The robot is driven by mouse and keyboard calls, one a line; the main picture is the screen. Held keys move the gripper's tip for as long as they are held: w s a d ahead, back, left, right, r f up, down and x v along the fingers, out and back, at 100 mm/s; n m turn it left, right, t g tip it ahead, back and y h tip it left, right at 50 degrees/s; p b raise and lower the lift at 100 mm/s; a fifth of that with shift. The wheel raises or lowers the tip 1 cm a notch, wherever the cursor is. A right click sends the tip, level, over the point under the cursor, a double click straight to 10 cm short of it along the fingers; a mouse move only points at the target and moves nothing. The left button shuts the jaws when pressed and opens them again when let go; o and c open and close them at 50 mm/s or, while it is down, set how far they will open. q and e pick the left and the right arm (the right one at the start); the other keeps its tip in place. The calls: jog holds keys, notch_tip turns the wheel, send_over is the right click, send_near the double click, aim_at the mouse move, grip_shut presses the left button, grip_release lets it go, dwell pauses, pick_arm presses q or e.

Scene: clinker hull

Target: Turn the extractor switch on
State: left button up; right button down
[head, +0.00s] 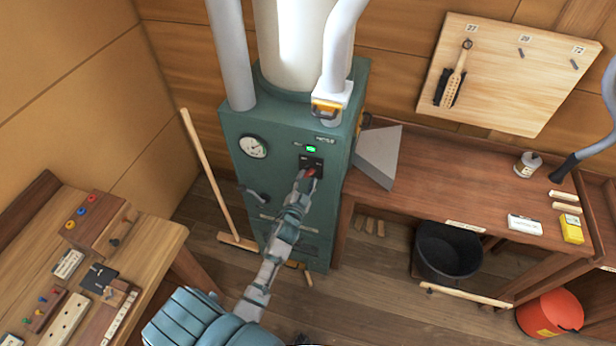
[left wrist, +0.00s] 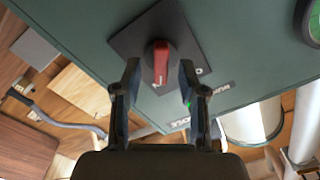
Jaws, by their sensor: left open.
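The extractor switch appears to be a red handle on a dark square plate on the front of the green cabinet (head: 237,185). In the head view the red handle (head: 311,172) shows just past my left gripper (head: 306,178), which hides part of it and its plate. In the left wrist view the red handle (left wrist: 161,62) lies between the two fingertips of my left gripper (left wrist: 159,78), on the dark plate (left wrist: 135,42). The fingers are open, with a gap seen on either side of the handle. My right gripper is not in view.
A green indicator (head: 311,149) is lit above the switch, and a round gauge (head: 253,146) is to its left. A grey hood (head: 378,157) stands at the right on the workbench (head: 440,185). A broom (head: 205,165) leans at the left.

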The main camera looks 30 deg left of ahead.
pick_arm(q)
jog(key=v, duration=1)
